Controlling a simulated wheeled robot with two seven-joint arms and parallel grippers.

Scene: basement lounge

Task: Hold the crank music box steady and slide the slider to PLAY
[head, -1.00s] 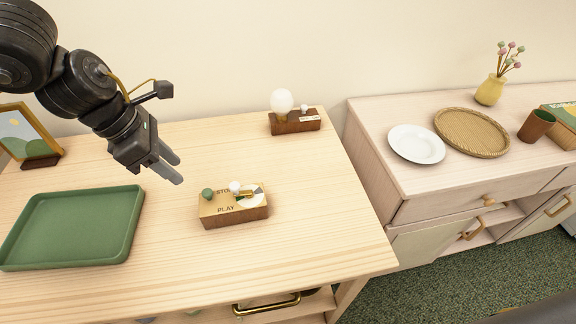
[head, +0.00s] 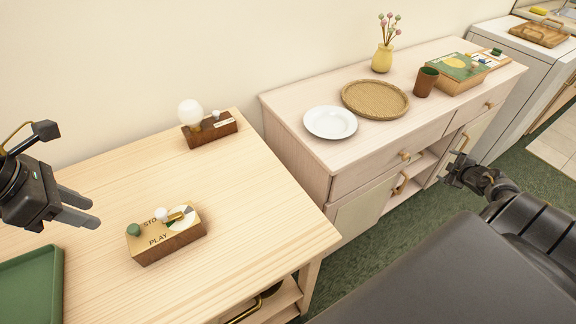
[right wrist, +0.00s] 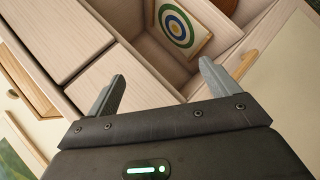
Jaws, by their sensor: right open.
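The music box (head: 168,246) is a small wooden box on the light wooden table, with STOP and PLAY lettering on top. A green knob (head: 134,230) sits at its left edge by STOP. A white knob (head: 162,214) and brass piece stand beside a pale disc on top; which knob is the slider I cannot tell for sure. My left gripper (head: 93,212) is open and empty, left of the box and apart from it. My right gripper (head: 453,174) is far right, before the sideboard; in the right wrist view (right wrist: 160,86) it is open and empty.
A green tray (head: 50,285) lies at the table's left. A bulb box (head: 211,132) stands at the back. The sideboard (head: 290,130) holds a white plate (head: 330,122), woven tray (head: 375,99), cup (head: 425,82) and vase (head: 382,58). A gap separates it from the table.

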